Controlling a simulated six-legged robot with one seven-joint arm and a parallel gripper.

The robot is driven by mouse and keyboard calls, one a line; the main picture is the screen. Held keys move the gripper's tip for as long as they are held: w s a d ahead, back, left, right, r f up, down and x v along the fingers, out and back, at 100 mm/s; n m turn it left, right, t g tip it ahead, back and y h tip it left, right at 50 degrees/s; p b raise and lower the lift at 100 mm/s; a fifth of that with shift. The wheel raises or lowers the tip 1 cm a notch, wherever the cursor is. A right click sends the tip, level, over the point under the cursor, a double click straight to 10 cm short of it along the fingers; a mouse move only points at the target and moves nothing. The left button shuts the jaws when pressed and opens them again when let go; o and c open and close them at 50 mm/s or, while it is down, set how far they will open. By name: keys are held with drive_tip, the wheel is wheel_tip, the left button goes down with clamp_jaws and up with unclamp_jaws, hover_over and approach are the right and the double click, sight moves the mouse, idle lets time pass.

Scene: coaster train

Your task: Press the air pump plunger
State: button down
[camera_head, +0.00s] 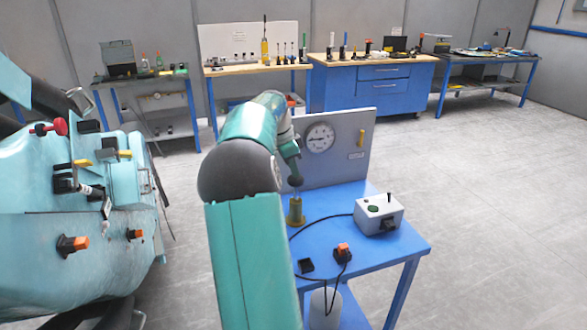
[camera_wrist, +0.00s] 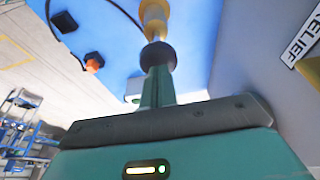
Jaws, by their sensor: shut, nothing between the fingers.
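The air pump, a brass-yellow cylinder (camera_head: 296,212), stands upright on the blue table near the foot of the grey gauge panel. Its plunger has a dark round knob (camera_head: 295,181) on top. My gripper (camera_head: 295,170) is just above the knob, shut and pointing down. In the wrist view the shut fingers (camera_wrist: 157,74) end right at the dark knob (camera_wrist: 158,54), with the yellow pump body (camera_wrist: 155,18) beyond it. The fingers look in line with the knob and touching or nearly touching it; I cannot tell which.
The grey panel (camera_head: 350,165) with a round gauge (camera_head: 320,137) stands behind the pump. A grey control box (camera_head: 379,214) and an orange-topped switch (camera_head: 343,251) with cables share the table (camera_head: 380,252). Teal machinery (camera_head: 85,200) stands at left. Workbenches line the back wall.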

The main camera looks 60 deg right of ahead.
sight(291, 178)
wheel_tip(291, 178, down, 6)
drive_tip(key=shift+a+r, duration=0.1)
idle(0.4)
